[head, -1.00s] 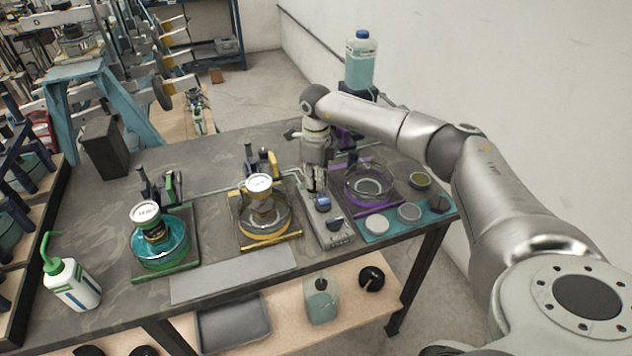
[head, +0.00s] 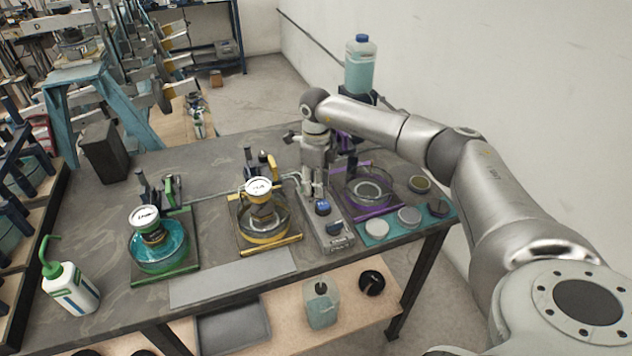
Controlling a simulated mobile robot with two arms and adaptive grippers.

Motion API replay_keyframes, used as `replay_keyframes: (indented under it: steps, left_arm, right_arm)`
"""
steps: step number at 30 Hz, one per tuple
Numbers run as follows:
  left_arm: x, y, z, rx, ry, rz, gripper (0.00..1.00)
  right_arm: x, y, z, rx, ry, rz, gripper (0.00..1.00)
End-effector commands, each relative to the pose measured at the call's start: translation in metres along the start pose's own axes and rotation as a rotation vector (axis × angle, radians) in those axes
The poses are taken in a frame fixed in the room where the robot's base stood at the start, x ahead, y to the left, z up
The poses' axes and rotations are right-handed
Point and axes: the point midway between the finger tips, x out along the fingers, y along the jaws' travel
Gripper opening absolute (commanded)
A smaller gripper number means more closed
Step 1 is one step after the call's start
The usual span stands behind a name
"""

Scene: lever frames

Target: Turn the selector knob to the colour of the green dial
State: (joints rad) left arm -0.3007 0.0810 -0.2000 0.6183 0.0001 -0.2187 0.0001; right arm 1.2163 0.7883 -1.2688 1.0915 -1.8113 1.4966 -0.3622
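The blue selector knob (head: 323,208) sits on a narrow grey panel (head: 334,238) between the yellow and purple stations. My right gripper (head: 313,193) points down over the far part of this panel, just behind the knob. Its two fingers look slightly apart, with nothing visible between them; whether they touch the knob is too small to tell. The green-framed station (head: 165,274) at the left has a glass dish of teal liquid (head: 160,253) and a round white dial (head: 144,217). The dial's reading is too small to make out. My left gripper is not in view.
The yellow station (head: 264,243) and its white dial (head: 258,188) stand left of the panel. The purple station (head: 378,213) stands right, beside a teal mat (head: 381,239) with round lids. A green-capped bottle (head: 72,289) stands at left. A grey plate (head: 232,279) lies in front.

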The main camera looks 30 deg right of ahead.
Motion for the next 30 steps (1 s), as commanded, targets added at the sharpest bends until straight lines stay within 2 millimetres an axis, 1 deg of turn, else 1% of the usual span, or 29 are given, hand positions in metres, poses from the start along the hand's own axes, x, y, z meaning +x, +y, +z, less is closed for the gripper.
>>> replay_keyframes:
  steps: [2, 5, 15, 18, 21, 24, 30]
  left_arm:
    - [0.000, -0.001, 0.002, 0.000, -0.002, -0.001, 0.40]
    - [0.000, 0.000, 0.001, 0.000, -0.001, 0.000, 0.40]
    - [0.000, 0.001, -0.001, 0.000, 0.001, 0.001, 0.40]
    - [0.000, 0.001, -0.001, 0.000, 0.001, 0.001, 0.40]
    - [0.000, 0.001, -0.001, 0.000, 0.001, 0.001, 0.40]
    - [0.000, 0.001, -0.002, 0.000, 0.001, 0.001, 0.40]
    - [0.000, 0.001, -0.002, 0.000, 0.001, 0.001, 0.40]
  right_arm:
    - [-0.004, 0.000, 0.001, 0.000, -0.002, -0.001, 0.32]
    - [-0.017, -0.001, 0.001, 0.000, -0.003, -0.001, 0.32]
    - [-0.087, -0.001, 0.001, 0.000, -0.004, -0.002, 0.32]
    - [-0.103, -0.001, 0.001, 0.000, -0.003, -0.001, 0.32]
    - [-0.113, -0.001, 0.000, 0.000, -0.002, -0.001, 0.32]
    - [-0.118, 0.000, 0.000, 0.000, -0.001, 0.000, 0.32]
    - [-0.120, 0.000, 0.000, 0.000, 0.000, 0.000, 0.32]
